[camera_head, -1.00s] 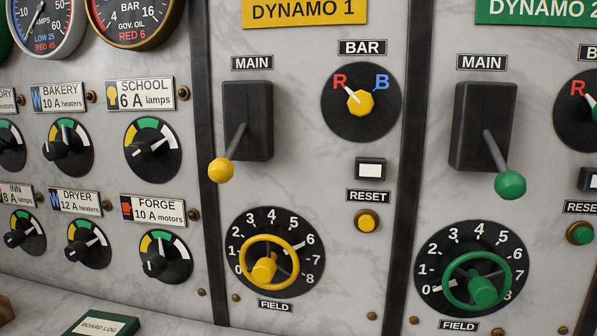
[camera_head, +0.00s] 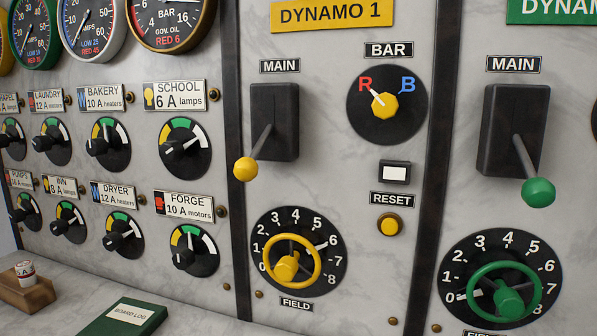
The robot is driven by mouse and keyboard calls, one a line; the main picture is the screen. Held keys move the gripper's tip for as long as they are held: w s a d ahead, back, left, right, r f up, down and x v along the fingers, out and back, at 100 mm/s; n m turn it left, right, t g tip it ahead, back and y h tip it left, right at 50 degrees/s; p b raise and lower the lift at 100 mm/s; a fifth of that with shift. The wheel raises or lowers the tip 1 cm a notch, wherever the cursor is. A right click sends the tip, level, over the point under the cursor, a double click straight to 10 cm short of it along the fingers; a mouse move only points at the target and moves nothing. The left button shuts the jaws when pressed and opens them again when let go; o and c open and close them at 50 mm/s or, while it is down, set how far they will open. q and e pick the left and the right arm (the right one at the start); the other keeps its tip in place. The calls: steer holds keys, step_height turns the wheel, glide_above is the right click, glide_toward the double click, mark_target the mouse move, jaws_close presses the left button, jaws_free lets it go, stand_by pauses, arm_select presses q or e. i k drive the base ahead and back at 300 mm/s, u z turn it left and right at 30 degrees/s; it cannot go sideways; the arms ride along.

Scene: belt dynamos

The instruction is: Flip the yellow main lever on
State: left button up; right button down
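The yellow main lever (camera_head: 246,168) is on the Dynamo 1 panel, under the MAIN label. Its grey arm comes out of a black upright housing (camera_head: 275,122) and points down and to the left, ending in a yellow ball knob. Nothing touches it. Neither of my grippers shows in the head view.
Right of the lever is the yellow BAR selector (camera_head: 385,105) pointing to R. Below are a yellow RESET button (camera_head: 389,224) and a yellow FIELD handwheel (camera_head: 292,262). The green main lever (camera_head: 537,192) is at right. A board log (camera_head: 125,318) lies on the shelf at lower left.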

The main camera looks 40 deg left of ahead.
mark_target(245, 169)
steer(key=k, duration=1.05)
steer(key=u, duration=1.25)
steer(key=i, duration=0.5)
steer(key=u, duration=0.05)
